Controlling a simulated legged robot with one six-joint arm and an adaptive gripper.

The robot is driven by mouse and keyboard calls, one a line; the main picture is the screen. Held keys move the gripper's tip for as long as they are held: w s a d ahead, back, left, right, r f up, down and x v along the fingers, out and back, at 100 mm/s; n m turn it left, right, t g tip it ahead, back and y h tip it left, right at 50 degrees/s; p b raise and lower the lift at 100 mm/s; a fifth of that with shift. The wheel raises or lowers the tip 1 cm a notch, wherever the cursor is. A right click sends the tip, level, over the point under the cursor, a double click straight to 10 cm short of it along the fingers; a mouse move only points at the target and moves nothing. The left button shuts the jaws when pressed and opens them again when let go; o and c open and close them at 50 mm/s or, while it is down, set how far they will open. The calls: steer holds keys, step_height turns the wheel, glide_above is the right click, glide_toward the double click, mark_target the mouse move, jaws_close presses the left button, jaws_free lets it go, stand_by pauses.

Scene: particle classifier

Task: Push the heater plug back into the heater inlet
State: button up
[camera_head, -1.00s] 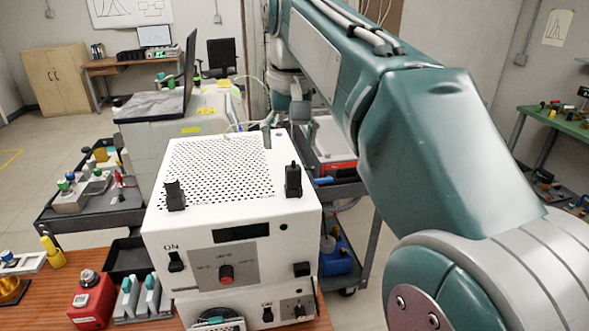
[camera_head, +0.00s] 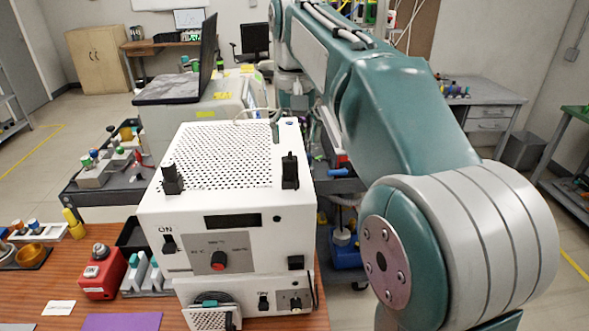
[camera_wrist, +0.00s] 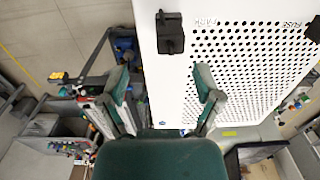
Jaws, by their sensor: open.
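A white perforated instrument box (camera_head: 222,150) stands on the wooden bench. Two black plug-like parts stand upright on its top: one at the front left (camera_head: 172,179) and one at the right edge (camera_head: 290,170). I cannot tell which is the heater plug, how far either is seated, or see the inlet itself. In the wrist view one black part (camera_wrist: 170,34) stands near the box's edge, and another dark part is cut off at the right. My gripper (camera_wrist: 160,88) is open and empty, with one finger over the box top and the other beyond its edge, apart from the black parts.
A laptop (camera_head: 208,62) sits on a machine behind the box. A grey cart (camera_head: 90,188) with small parts is at the left. A red box (camera_head: 103,273) and a purple sheet (camera_head: 122,321) lie on the bench. My arm fills the right side.

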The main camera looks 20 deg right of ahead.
mark_target(289, 158)
steer(key=f, duration=0.1)
steer(key=a+f, duration=0.1)
steer(key=f, duration=0.1)
steer(key=a+f, duration=0.1)
steer(key=f, duration=0.1)
steer(key=shift+s+a, duration=0.1)
steer(key=shift+d, duration=0.6)
steer(key=shift+c, duration=1)
steer(key=shift+d, duration=0.15)
jaws_close()
steer(key=shift+a, duration=0.3)
